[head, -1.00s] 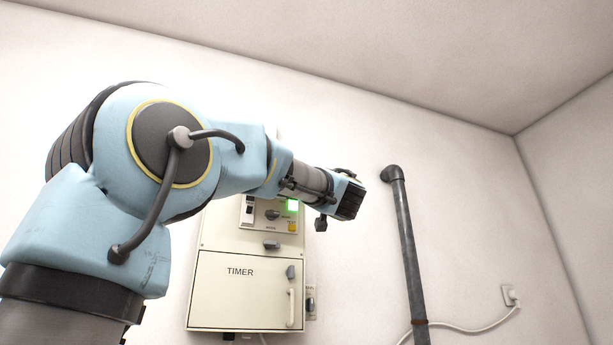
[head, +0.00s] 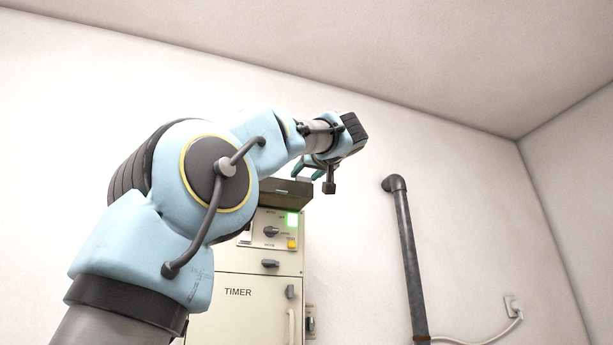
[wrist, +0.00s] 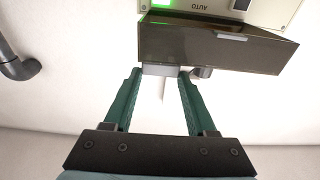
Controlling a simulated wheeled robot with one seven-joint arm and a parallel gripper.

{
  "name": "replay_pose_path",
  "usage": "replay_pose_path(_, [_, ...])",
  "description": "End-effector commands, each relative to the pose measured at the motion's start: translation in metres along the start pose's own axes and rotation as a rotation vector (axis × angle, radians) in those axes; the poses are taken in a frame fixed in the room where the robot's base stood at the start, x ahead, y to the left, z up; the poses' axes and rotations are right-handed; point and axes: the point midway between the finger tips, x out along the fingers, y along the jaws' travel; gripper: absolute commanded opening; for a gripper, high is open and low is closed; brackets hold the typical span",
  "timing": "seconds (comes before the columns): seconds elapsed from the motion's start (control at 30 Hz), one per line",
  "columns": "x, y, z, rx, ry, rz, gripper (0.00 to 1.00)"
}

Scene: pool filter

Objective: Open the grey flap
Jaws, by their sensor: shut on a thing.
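The grey flap (head: 288,193) stands out from the top of the cream control box (head: 262,262), swung up and tilted away from its face. In the wrist view, turned upside down, the dark flap (wrist: 215,45) spans the top. My gripper (wrist: 160,76) has its two green fingers on either side of a small light grey piece at the flap's edge, shut on it. In the head view my gripper (head: 316,172) is above and in front of the flap, partly hidden by my wrist.
Under the flap, a panel shows a green light (head: 292,219), a knob (head: 271,231) and a yellow button (head: 292,244). A closed door marked TIMER (head: 238,293) is below. A grey pipe (head: 410,260) stands to the right, with clear wall between.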

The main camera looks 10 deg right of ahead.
Motion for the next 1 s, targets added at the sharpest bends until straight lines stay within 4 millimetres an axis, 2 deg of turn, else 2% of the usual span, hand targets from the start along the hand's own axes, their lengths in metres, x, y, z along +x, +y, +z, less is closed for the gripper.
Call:
replay_pose_path(0.43, [0.0002,0.0002,0.0004,-0.001,-0.011,-0.001,0.0])
replay_pose_path(0.47, [0.0002,0.0002,0.0005,-0.001,-0.011,-0.001,0.58])
replay_pose_path(0.73, [0.0006,0.0001,0.0002,0.0,-0.009,-0.001,0.88])
replay_pose_path(1.0, [-0.0007,0.0002,0.0003,0.0,-0.008,-0.001,0.88])
